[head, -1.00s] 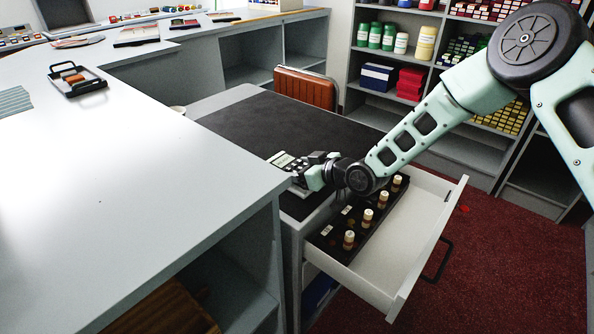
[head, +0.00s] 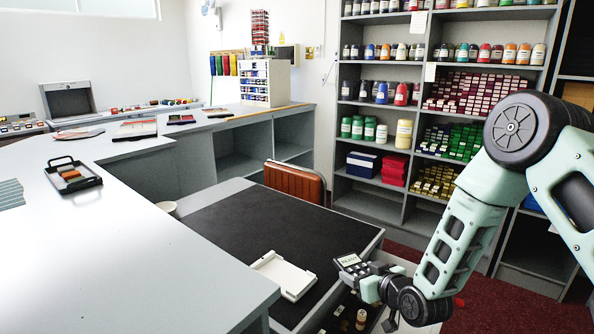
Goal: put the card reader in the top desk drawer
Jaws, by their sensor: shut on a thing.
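The card reader (head: 350,263) is a small dark device with light keys and a pale screen. My gripper (head: 366,278) is shut on it and holds it tilted, at the right edge of the desk and near the open drawer. A flat white stand (head: 284,273) lies empty on the dark desk top (head: 265,225). The top desk drawer (head: 406,263) is pulled open below my gripper. My arm and the bottom of the picture hide much of it. A spool-like item (head: 361,319) shows inside.
A grey counter (head: 130,250) runs along the left, with a black tray (head: 73,177) on it. A brown chair (head: 294,182) stands behind the desk. Shelves of jars (head: 403,133) line the back.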

